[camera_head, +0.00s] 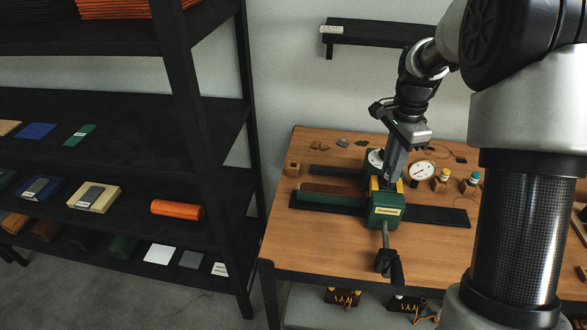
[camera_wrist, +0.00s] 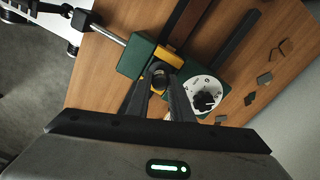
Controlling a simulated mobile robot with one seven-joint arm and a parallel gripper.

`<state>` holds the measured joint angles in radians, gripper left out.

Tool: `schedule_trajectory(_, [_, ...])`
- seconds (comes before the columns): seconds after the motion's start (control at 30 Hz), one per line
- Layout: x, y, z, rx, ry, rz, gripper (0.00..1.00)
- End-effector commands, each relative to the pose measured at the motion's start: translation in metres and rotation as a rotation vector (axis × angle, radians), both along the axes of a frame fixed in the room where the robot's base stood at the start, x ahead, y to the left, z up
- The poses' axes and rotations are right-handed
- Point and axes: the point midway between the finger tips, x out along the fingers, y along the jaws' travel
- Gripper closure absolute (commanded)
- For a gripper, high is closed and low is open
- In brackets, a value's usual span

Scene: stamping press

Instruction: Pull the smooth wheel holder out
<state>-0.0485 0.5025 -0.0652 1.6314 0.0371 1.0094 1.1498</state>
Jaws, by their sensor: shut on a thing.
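The green press (camera_head: 385,212) stands on the wooden bench, with yellow parts on its top and a rod with a black handle at its front. My gripper (camera_head: 388,182) points down into the top of the press, between the yellow parts. In the wrist view, my gripper (camera_wrist: 160,84) is shut on a small dark, rounded piece, which seems to be the smooth wheel holder (camera_wrist: 158,70). It sits between the yellow parts, and the fingers hide much of it. I cannot tell whether it is still seated in the press. A white dial with a black knob (camera_wrist: 205,98) is close beside the fingers.
A round gauge (camera_head: 422,170) and small bottles (camera_head: 444,177) stand right of the press. Small flat pieces (camera_head: 342,143) lie at the bench's back. A dark wall shelf (camera_head: 375,34) hangs above. A black rack (camera_head: 225,150) stands left. The bench's front left is clear.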

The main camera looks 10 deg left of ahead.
Motion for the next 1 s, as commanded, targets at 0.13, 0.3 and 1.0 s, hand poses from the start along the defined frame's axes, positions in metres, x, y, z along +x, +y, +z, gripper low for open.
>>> schedule_trajectory(0.13, [0.0,0.0,0.015,0.0,-0.001,0.0,1.0])
schedule_trajectory(0.3, [0.0,0.0,0.029,0.0,-0.001,0.0,1.0])
schedule_trajectory(1.0, [0.0,0.0,0.06,0.0,-0.001,0.0,1.0])
